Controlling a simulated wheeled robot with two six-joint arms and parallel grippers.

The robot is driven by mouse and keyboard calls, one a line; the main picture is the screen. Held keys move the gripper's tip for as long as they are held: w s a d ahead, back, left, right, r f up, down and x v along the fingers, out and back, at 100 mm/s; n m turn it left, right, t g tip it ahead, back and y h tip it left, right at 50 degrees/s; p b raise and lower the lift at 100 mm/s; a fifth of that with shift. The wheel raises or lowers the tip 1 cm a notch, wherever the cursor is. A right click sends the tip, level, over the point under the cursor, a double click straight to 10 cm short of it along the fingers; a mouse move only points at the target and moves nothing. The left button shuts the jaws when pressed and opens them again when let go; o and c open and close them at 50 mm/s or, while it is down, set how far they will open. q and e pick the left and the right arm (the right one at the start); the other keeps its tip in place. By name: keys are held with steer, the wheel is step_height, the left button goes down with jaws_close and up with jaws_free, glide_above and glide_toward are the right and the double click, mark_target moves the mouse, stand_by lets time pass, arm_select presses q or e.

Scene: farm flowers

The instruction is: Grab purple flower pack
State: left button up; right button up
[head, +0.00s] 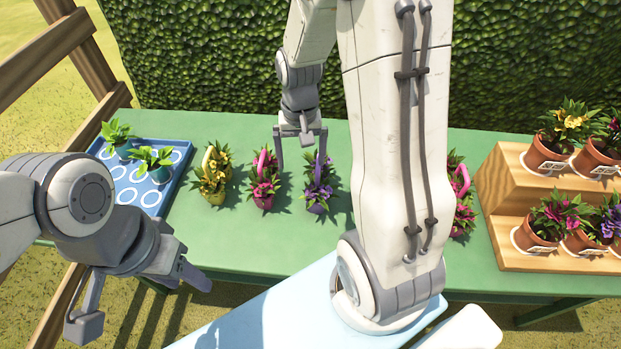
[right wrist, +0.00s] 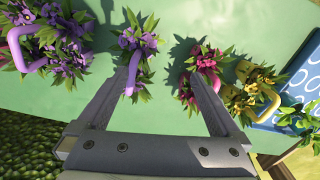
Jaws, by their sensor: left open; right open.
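A purple flower pack (head: 318,188) with a purple handle stands on the green table, right of a pink pack (head: 265,186). My right gripper (head: 301,158) is open and empty, pointing down above these two packs. In the right wrist view, one finger overlaps the purple pack (right wrist: 138,48) and the other reaches the edge of the pink pack (right wrist: 203,72). My left gripper (head: 143,306) is open and empty at the table's front left.
A yellow pack (head: 212,180) and a blue tray (head: 133,192) with two seedlings stand to the left on the green table (head: 240,245). Another pink pack (head: 461,200) and a wooden stepped stand (head: 489,188) with potted flowers are to the right. A hedge (head: 200,60) rises behind.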

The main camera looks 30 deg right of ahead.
steer(key=m, duration=0.2)
glide_above(317, 181)
steer(key=w+d, duration=0.2)
steer(key=w, duration=0.1)
steer(key=shift+s+f, duration=0.2)
steer(key=shift+f, duration=1.05)
steer(key=f, duration=0.4)
steer(key=shift+d+f, duration=0.2)
steer(key=shift+f, duration=0.15)
steer(key=shift+w+a+f, duration=0.1)
steer(key=shift+f, duration=1.35)
steer(key=shift+w+a+f, duration=0.1)
steer(key=shift+f, duration=1.35)
jaws_close()
